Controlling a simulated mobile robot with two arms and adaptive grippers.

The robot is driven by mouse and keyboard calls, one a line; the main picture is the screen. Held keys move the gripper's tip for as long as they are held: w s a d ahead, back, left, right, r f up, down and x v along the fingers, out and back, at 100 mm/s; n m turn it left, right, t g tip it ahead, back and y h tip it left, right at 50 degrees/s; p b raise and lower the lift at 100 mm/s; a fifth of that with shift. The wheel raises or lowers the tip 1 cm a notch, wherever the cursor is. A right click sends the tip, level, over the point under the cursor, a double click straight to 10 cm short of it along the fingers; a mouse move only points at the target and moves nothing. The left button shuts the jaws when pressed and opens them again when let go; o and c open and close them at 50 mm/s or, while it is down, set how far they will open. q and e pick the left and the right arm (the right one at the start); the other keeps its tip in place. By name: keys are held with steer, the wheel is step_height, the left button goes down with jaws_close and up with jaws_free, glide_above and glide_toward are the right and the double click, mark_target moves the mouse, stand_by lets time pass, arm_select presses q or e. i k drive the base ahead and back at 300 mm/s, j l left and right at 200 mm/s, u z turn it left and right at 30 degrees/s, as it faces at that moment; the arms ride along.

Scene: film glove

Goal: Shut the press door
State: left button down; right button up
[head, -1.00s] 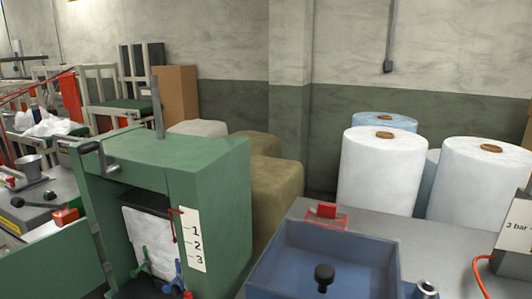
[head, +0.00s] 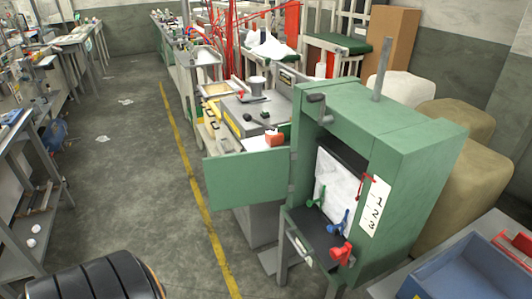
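The green press (head: 425,150) stands right of centre in the head view. Its door (head: 247,178) hangs open, swung out to the left of the cabinet on its left edge. Inside the opening is a white sheet or bag (head: 338,182). Green, blue and red (head: 341,252) clamp-like pieces sit along the front of the opening. A dark crank handle (head: 318,99) is at the upper left of the press. Neither of my grippers is in view.
A blue tray (head: 470,268) lies on a grey table at the lower right. A grey bench (head: 250,112) with small items stands behind the door. Clear floor (head: 135,170) with a yellow line lies to the left. A shelf rack stands at the far left.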

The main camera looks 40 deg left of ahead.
mark_target(234, 181)
steer(key=j+z, duration=0.3)
steer(key=z, duration=0.2)
steer(key=j+z, duration=0.35)
steer(key=z, duration=0.15)
steer(key=j+z, duration=0.1)
steer(key=j, duration=0.35)
steer(key=k+j+z, duration=0.1)
steer(key=j, duration=0.3)
steer(key=k+j+z, duration=0.15)
steer(key=j, duration=0.25)
steer(key=k+j+z, duration=0.1)
steer(key=j, duration=0.35)
steer(key=k+j+z, duration=0.1)
steer(key=j, duration=0.3)
steer(key=k+j+z, duration=0.1)
steer(key=j, duration=0.25)
steer(key=k+j, duration=0.15)
steer(key=j, duration=0.2)
steer(key=k+j, duration=0.15)
steer(key=j, duration=0.2)
steer(key=k+j, duration=0.15)
steer(key=j, duration=0.2)
steer(key=k+j, duration=0.15)
steer(key=j, duration=0.2)
